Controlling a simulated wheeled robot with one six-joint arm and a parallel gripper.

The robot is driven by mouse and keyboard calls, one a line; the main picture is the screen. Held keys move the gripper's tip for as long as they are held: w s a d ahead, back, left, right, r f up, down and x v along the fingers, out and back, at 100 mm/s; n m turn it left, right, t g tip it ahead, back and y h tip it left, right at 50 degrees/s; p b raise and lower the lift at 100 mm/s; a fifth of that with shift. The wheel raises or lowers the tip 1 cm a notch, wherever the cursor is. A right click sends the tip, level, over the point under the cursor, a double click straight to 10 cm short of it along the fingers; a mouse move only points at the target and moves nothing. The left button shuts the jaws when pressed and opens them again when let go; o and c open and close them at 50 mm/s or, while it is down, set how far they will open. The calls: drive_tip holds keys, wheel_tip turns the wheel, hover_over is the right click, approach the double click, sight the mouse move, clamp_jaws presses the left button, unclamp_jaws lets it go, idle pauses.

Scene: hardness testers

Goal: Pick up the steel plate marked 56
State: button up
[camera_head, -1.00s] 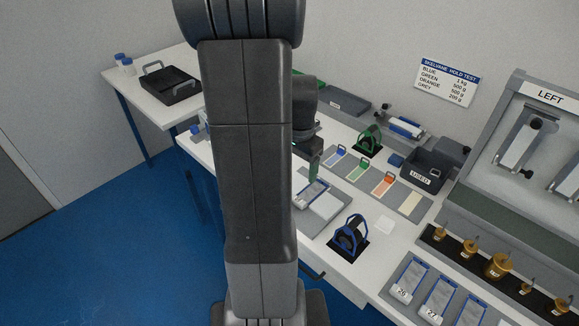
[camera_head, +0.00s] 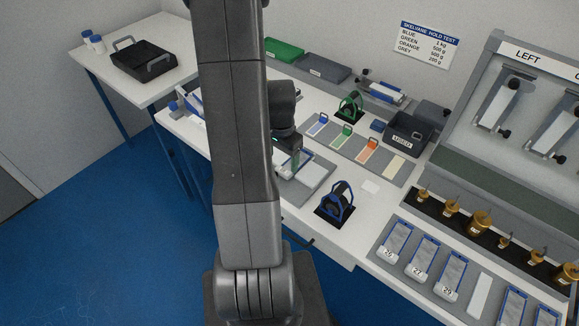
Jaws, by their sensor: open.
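No plate with a readable 56 shows. Other blue-edged plates lie in the rack at lower right, with labels that seem to read 26 (camera_head: 396,242), 27 (camera_head: 424,257) and 29 (camera_head: 452,272).
A blue-framed device (camera_head: 336,203) stands right of the pad, a green one (camera_head: 350,106) behind. A strip with coloured pads (camera_head: 343,143), a dark bin (camera_head: 405,134) and brass weights (camera_head: 478,222) stand further right. A black tray (camera_head: 144,62) is on the left table.

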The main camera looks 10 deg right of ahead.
sight(284, 169)
drive_tip(key=shift+s+d+f+p, duration=0.15)
drive_tip(key=shift+f+p, duration=0.2)
drive_tip(key=shift+f, duration=1.75)
drive_tip(key=c, duration=1.2)
drive_tip(key=shift+r, duration=0.15)
